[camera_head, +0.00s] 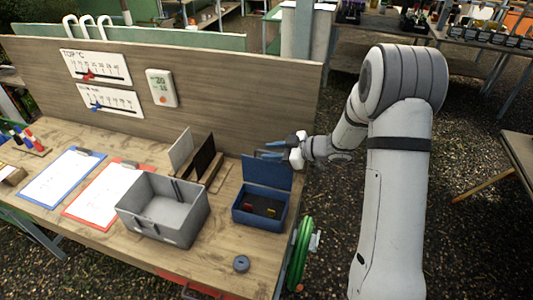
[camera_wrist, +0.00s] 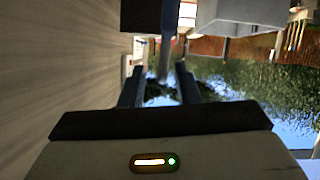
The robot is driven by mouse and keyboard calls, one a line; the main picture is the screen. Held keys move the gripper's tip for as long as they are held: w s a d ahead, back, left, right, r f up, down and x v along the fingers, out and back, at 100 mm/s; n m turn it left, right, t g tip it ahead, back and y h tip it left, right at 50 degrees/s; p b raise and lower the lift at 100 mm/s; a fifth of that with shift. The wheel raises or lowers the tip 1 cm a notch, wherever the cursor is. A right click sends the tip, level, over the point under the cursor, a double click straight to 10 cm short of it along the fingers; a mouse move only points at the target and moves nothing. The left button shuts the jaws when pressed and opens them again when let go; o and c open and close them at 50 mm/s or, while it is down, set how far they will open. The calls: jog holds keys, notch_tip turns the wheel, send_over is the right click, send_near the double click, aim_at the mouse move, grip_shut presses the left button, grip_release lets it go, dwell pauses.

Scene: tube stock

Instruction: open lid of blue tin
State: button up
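The blue tin (camera_head: 246,219) stands at the right end of the wooden bench. Its lid (camera_head: 268,172) is up, standing roughly upright at the tin's back edge, and the inside shows. Small red and yellow items lie on the dark floor of the tin. My gripper (camera_head: 268,150) is just above the lid's top edge, pointing left. I cannot tell whether it touches the lid. In the wrist view, the two fingers of my gripper (camera_wrist: 159,83) are apart with nothing held between them. The tin is not clearly seen there.
A grey open box (camera_head: 178,228) is left of the tin, with dark and light upright panels behind it. A small grey round piece (camera_head: 241,263) lies in front. A wooden back panel (camera_head: 225,100) rises behind.

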jog(key=b+v, duration=0.1)
jog(key=v, duration=0.4)
jog(key=shift+s+d, duration=0.15)
jog(key=shift+d, duration=0.1)
jog(key=shift+r, duration=0.1)
jog(key=w+d+r+m+t+h+b, duration=0.2)
jog(key=w+d+r+m+t+h, duration=0.25)
jog(key=d+r+t+h, duration=0.2)
jog(key=s+d+r+m+h+b, duration=0.1)
jog(key=s+d+r+m+h, duration=0.2)
jog(key=s+d+m+h, duration=0.35)
jog(key=s+a+f+m+g+b, duration=0.1)
jog(key=s+f+m+g, duration=0.1)
jog(key=s, duration=1.1)
jog(key=s+a+f+m+g+b, duration=0.1)
jog(key=s+g, duration=0.4)
jog(key=s, duration=0.8)
jog(key=shift+a+f+m+b, duration=0.35)
jog(key=shift+a+f+m, duration=0.25)
jog(key=shift+f+m, duration=0.45)
